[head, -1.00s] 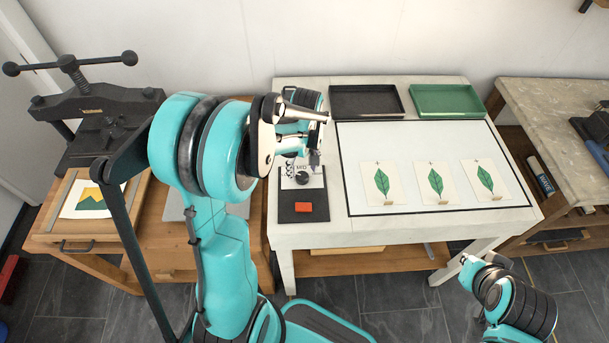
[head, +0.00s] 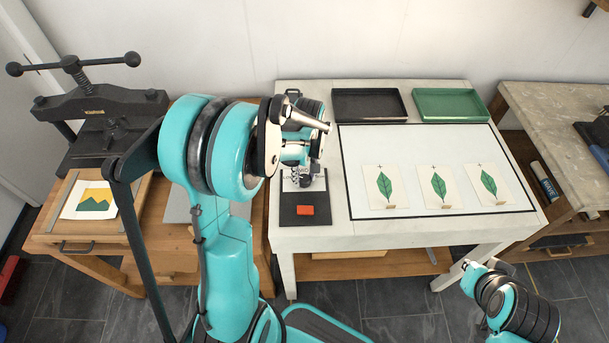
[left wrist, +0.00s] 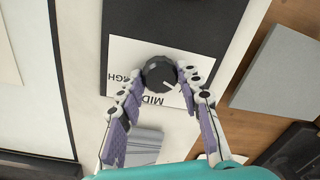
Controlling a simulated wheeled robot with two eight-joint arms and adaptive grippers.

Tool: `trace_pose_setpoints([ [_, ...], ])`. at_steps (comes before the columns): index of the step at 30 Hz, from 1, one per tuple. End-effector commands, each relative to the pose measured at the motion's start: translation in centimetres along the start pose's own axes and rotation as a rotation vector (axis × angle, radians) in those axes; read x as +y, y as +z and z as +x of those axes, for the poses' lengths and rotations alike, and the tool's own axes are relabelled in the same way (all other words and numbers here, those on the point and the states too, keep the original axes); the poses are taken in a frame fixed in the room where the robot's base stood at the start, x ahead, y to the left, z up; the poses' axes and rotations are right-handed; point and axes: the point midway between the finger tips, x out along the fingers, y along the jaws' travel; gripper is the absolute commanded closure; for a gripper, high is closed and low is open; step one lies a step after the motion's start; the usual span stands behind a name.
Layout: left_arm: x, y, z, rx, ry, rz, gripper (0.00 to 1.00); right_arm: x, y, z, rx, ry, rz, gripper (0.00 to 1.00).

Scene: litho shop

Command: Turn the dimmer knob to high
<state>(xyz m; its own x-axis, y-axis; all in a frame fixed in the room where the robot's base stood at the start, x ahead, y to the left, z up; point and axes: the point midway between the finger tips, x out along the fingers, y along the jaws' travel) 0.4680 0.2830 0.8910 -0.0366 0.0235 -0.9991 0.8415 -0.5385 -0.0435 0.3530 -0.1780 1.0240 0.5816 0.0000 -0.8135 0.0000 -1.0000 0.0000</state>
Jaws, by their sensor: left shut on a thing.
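The dimmer knob (left wrist: 160,73) is round and black with a white pointer line, on a white label (left wrist: 120,55) of a dark panel. In the left wrist view the label reads upside down, with MID below the knob and part of HIGH to its left. The pointer line slants to the lower right, off to the right of MID. My left gripper (left wrist: 161,77) is shut on the knob, one finger on each side. In the head view the left gripper (head: 310,165) partly hides knob and label. My right gripper (head: 484,266) is empty at the lower right, away from the table.
The dark panel (head: 290,216) also bears a red button (head: 307,210) near the knob. A light table (head: 335,232) holds several leaf prints, a black tray (head: 368,118) and a green tray (head: 450,118). A dark press (head: 95,110) stands at left.

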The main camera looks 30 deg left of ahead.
Motion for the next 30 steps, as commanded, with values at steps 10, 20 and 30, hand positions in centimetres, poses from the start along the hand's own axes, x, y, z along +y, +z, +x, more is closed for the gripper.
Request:
trace_pose_setpoints([
  [10,0.01,0.06,0.00,0.008,0.000,0.188,0.94,0.00,0.02,0.03,0.000,0.000,0.000,1.00],
  [20,-0.03,0.11,0.00,0.021,0.000,0.497,0.94,0.00,0.05,0.07,0.000,0.000,0.000,1.00],
  [30,-0.06,0.11,0.00,0.036,0.001,0.819,0.94,0.00,0.08,0.11,0.000,0.000,0.000,1.00],
])
